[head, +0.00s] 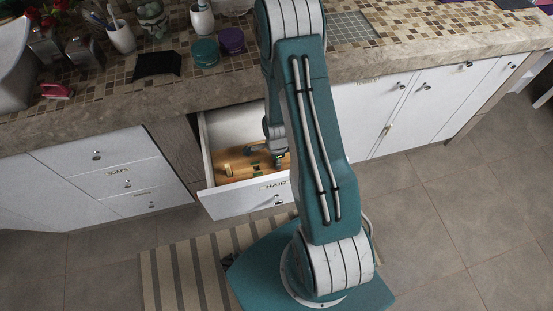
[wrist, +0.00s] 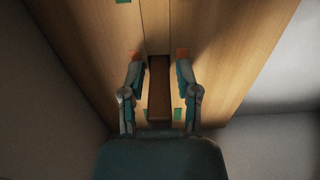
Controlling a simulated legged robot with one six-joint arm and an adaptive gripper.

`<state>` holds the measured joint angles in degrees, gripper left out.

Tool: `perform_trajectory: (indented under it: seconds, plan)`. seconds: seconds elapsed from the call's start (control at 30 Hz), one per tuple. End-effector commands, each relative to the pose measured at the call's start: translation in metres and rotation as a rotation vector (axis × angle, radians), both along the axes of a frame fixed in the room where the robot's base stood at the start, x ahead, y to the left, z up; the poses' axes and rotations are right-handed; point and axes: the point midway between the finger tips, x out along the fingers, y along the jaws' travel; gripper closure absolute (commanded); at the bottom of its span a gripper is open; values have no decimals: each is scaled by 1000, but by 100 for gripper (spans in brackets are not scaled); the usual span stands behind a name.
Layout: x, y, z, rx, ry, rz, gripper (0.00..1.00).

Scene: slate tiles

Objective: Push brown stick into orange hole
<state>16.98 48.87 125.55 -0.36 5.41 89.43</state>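In the wrist view, a dark brown stick (wrist: 159,92) lies lengthwise along a light wooden board (wrist: 220,60). My gripper (wrist: 160,72) is over it, with one finger on each side and a visible gap between each finger and the stick. It looks open. Small orange patches (wrist: 182,55) show at the fingertips, on both sides of the stick's far end; I cannot tell whether they mark the orange hole. In the head view, my gripper (head: 278,160) reaches into an open drawer (head: 220,195) over the board (head: 240,177). The stick is not clear there.
Green patches (wrist: 177,114) mark the board. The drawer's pale walls (wrist: 270,100) stand close around the gripper. A small yellowish piece (head: 227,170) lies at the left of the board. The stone counter (head: 100,105) overhangs the drawer, with cups and jars on it.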

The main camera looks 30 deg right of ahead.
Motion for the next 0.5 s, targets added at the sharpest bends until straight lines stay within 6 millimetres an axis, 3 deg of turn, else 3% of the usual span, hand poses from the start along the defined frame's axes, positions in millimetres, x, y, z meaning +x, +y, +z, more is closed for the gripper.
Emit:
perform_trajectory:
  seconds: [0.37,0.5]
  plan:
    - [0,0,2,0,0,0,44]
    - [1,0,14,-1,-3,0,44]
